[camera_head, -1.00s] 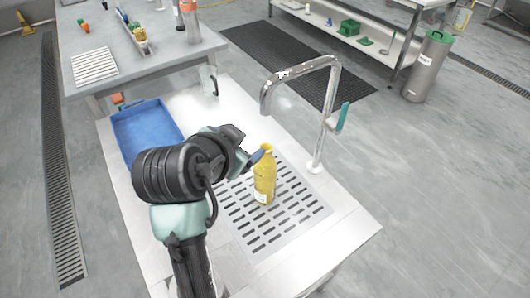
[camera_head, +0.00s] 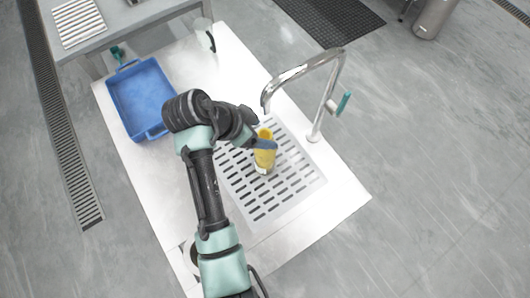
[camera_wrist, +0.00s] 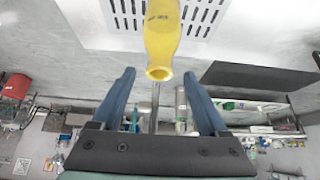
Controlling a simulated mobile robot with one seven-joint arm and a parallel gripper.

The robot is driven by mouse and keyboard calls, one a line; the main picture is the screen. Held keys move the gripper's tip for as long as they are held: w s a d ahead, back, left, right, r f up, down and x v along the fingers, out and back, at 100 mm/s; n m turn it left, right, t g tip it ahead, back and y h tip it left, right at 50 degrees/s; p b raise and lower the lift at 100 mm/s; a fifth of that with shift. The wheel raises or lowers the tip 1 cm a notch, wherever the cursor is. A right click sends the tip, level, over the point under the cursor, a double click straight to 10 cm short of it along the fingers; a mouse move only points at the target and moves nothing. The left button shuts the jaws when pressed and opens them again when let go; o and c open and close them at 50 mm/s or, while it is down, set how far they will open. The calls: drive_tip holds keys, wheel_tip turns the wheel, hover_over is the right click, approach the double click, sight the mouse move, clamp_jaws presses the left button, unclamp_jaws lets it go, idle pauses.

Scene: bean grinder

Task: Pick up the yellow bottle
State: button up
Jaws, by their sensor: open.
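The yellow bottle (camera_head: 264,161) stands upright on the slotted drain plate (camera_head: 246,205) of the white sink table. In the wrist view my gripper (camera_wrist: 159,76) is open, with one blue finger to each side of the bottle and visible gaps. I cannot tell how deep the bottle sits between the fingers.
A curved metal faucet (camera_head: 326,58) with a teal handle rises right behind the bottle. A blue tray (camera_head: 142,95) lies at the left of the white table (camera_head: 230,60). A grey bin (camera_head: 433,18) stands on the floor at the upper right.

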sight(268, 137)
drive_tip(key=shift+s+p+x, duration=0.1)
drive_tip(key=shift+p+x, duration=0.15)
drive_tip(key=shift+x, duration=1.3)
drive_tip(key=shift+s+p+x, duration=0.15)
drive_tip(key=shift+p+x, duration=0.05)
drive_tip(key=shift+x, duration=1.4)
drive_tip(key=shift+a+f, duration=0.1)
drive_tip(key=shift+a, duration=0.1)
clamp_jaws()
